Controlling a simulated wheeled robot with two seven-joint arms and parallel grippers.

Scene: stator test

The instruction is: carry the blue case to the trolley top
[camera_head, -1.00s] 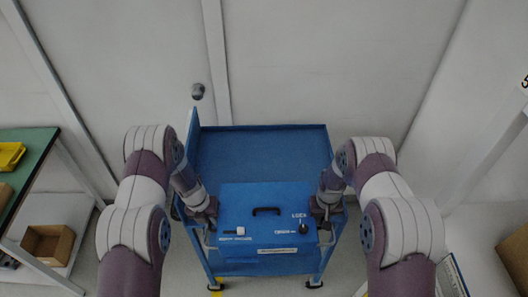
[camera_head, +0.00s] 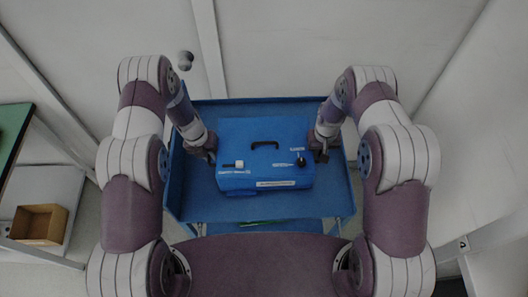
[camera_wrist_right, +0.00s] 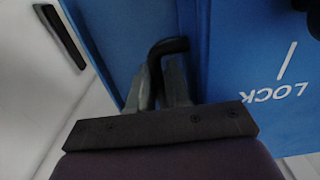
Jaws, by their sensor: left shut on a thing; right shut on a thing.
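The blue case (camera_head: 265,165) is over the blue trolley top (camera_head: 330,205), with tray showing on all sides of it. Whether its underside touches the tray, I cannot tell. My left gripper (camera_head: 210,152) is at the left side of the case, shut on it; its fingertips are partly hidden. My right gripper (camera_head: 318,150) is at the right side. In the right wrist view its fingers (camera_wrist_right: 165,85) are shut around a dark bar-like side handle (camera_wrist_right: 168,47) next to the blue case face (camera_wrist_right: 245,60) with the word LOCK.
The trolley has a raised rim around its top. A green-topped bench (camera_head: 14,135) with a shelf below and a cardboard box (camera_head: 38,223) stands at the left. Pale walls (camera_head: 285,45) close off the back and right.

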